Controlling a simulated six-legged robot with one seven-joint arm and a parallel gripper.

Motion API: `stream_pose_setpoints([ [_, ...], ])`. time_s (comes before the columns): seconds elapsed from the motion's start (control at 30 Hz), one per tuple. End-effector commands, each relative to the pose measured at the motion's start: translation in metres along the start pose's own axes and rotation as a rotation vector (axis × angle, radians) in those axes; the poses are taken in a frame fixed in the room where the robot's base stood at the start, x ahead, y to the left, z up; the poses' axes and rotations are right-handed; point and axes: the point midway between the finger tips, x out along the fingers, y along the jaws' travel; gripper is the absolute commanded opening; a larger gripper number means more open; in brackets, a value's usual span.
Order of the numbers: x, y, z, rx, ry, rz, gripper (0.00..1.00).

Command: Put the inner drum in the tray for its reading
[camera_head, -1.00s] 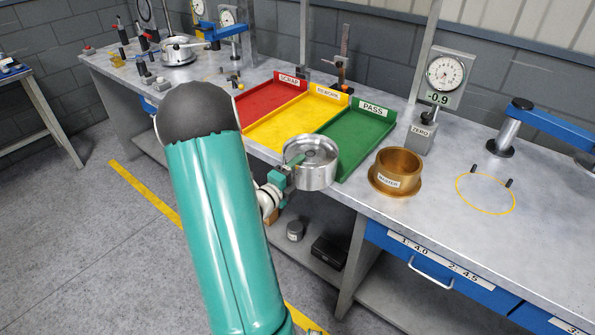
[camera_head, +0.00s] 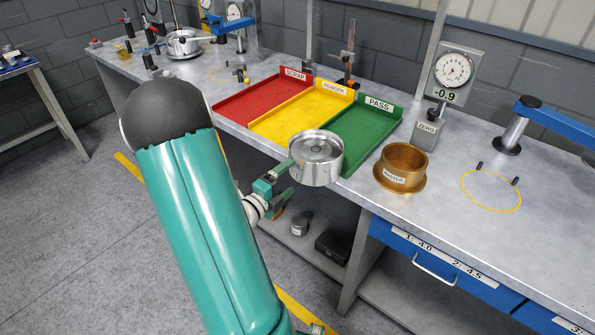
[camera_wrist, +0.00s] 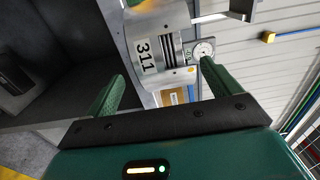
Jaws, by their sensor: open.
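The inner drum (camera_head: 315,158) is a silver metal cup, upright at the front end of the green PASS tray (camera_head: 365,125). It hides that tray's front corner, and its base appears to overlap the bench edge; I cannot tell exactly what it rests on. The wrist view shows its side (camera_wrist: 152,52) marked 311. My gripper (camera_head: 287,181) is open at the drum's lower left, its fingers spread. In the wrist view my gripper (camera_wrist: 163,75) has the drum beyond its fingertips, with nothing clamped between them.
The yellow REWORK tray (camera_head: 300,112) and red SCRAP tray (camera_head: 255,103) lie to the left. A brass MASTER ring (camera_head: 403,168) stands right of the drum, before a dial gauge (camera_head: 453,72) reading -0.9.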

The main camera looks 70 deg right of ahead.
Motion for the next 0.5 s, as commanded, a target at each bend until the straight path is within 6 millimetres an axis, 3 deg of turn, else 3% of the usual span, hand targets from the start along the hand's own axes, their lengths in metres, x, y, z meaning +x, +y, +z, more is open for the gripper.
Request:
stream_pose_setpoints([
  [0.2,-0.037,0.000,0.001,0.000,-0.003,0.000,0.89],
  [0.5,-0.047,0.000,0.000,0.001,0.001,0.000,0.89],
])
